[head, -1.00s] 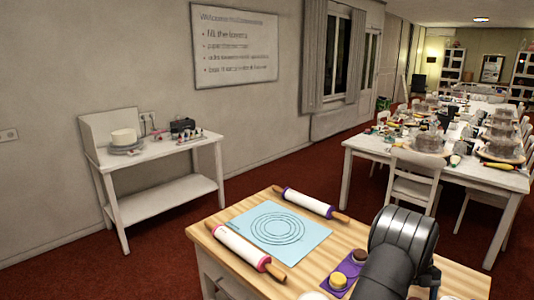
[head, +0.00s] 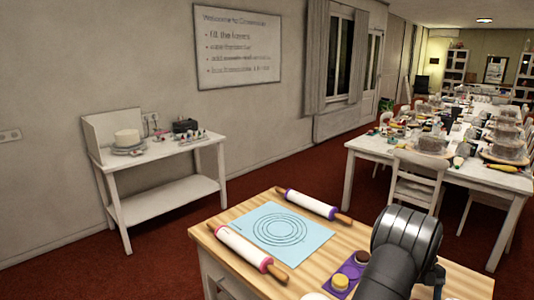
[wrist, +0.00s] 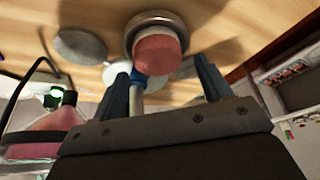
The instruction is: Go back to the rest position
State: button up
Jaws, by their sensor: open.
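My gripper (wrist: 162,74) is open in the wrist view, its two dark fingers apart. A round pink-topped thing (wrist: 158,53) in a metal rim lies beyond the fingertips. A narrow pale and blue thing (wrist: 138,84) shows between the fingers; I cannot tell whether it touches them. In the head view my dark arm fills the lower right over the wooden table (head: 262,200), and the gripper itself is not visible there.
The table holds a blue mat (head: 262,218), two rolling pins (head: 312,204) (head: 243,245) and a purple tray (head: 357,265). The wrist view shows a grey disc (wrist: 80,45) and a pink bottle (wrist: 38,142) near the gripper. A white side table (head: 160,152) stands apart at left.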

jog(key=shift+w+f, duration=0.15)
jog(key=shift+f, duration=0.35)
jog(key=a+v, duration=0.1)
jog(key=v, duration=1)
jog(key=x, duration=0.7)
jog(key=d+x, duration=0.1)
jog(key=x, duration=0.3)
jog(key=shift+s+f, duration=0.2)
notch_tip(320, 180, up, 11)
jog(key=w+a+r+n+t+h, duration=0.1)
jog(key=w+a+r+n+h, duration=0.3)
jog(key=w+a+r+n, duration=0.45)
jog(key=a+f+n+t+y, duration=0.1)
jog(key=a+f+n+t, duration=0.2)
jog(key=a+n, duration=1)
jog(key=a+f+n+t+y, duration=0.1)
jog(key=a+f+n+t, duration=0.3)
jog(key=a+f+n, duration=0.5)
jog(key=shift+w+a+f+n+t, duration=0.3)
jog(key=shift+a+n, duration=1.65)
jog(key=shift+a, duration=0.85)
